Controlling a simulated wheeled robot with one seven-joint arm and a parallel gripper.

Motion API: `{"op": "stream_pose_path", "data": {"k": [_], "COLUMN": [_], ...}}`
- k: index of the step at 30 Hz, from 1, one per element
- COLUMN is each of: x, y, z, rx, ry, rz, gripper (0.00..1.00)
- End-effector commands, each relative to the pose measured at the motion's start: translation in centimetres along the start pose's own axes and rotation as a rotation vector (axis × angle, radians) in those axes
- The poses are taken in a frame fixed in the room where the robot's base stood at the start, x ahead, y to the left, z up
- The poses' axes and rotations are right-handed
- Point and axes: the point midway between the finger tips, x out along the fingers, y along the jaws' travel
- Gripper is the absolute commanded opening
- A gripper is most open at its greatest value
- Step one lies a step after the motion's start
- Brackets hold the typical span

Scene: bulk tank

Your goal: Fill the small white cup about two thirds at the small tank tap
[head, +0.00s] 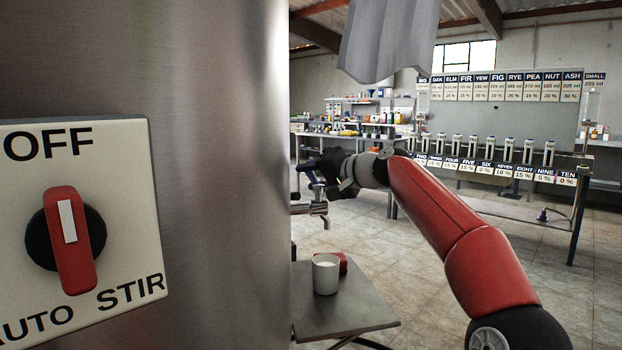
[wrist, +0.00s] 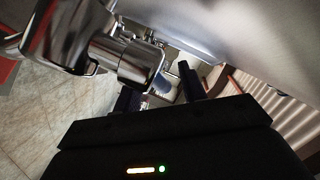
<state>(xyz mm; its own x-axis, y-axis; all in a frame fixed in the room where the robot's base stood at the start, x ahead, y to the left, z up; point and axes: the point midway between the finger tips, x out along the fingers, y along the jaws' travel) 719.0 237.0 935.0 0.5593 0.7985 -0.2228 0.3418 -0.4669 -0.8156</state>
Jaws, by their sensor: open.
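A small white cup (head: 325,278) stands upright on a grey stand (head: 345,306) beside the tank; something white shows inside it, but its level is hard to judge. A metal tap (head: 314,208) sticks out from the right side of the steel tank (head: 225,190), above and slightly left of the cup. My gripper (head: 318,168) is open, close above the tap. In the wrist view, shiny tap metal (wrist: 130,62) lies just beyond the two dark fingers (wrist: 160,90). A small blue part shows between the fingers; I cannot tell whether they touch it.
A panel (head: 130,200) on the tank carries a red knob (head: 69,240), its white mark up towards OFF. A red object (head: 344,261) lies behind the cup. A bench with labelled dispensers (head: 500,150) stands at the back right. Tiled floor (head: 400,255) lies open between.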

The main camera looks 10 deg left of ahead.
Motion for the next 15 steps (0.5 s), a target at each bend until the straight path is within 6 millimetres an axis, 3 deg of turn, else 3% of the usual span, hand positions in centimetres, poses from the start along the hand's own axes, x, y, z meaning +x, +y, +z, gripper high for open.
{"op": "stream_pose_path", "data": {"k": [9, 15], "x": [-5.3, -7.1], "y": [0.3, 0.1], "z": [0.1, 0.1], "rx": [-0.001, 0.0], "ry": [0.002, 0.0], "rz": [0.003, 0.001], "gripper": [0.41, 0.41]}}
